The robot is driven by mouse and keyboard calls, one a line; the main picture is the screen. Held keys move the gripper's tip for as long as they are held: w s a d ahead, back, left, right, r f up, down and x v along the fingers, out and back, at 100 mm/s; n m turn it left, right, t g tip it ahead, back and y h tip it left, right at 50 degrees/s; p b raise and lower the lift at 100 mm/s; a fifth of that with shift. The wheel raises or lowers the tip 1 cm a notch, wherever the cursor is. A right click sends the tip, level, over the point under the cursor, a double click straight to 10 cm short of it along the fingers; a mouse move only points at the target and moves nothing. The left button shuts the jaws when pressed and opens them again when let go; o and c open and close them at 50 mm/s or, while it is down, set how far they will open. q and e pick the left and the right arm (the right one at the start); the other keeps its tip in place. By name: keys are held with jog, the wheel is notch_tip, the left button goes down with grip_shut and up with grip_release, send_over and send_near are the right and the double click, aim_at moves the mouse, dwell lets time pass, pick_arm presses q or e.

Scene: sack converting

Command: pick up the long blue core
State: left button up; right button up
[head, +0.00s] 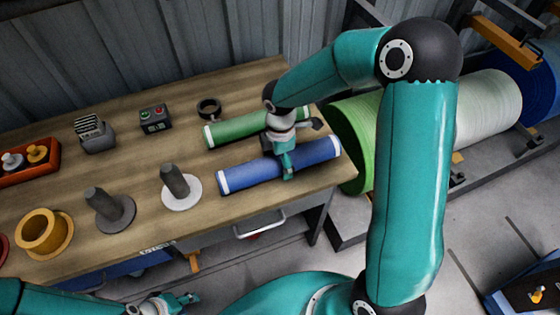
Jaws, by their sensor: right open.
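The long blue core (240,177) lies on the wooden workbench, near its right front edge, with pale rims at both ends. My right gripper (289,160) is open over the middle of the blue core and hides part of it. One teal finger reaches down across the core; whether it touches is unclear. A long green core (228,131) lies just behind, partly hidden by the gripper. My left gripper (184,299) is low at the bottom of the view, in front of the bench and away from the cores; its jaw opening is too small to judge.
Two upright posts on round bases, a grey one (109,207) and a white-based one (176,183), stand left of the blue core. A yellow flanged spool (44,232), a button box (154,118) and a black ring (209,107) are also there.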

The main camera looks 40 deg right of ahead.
jog(key=shift+f, duration=0.75)
jog(key=c, duration=1.7)
jog(key=shift+r, duration=0.1)
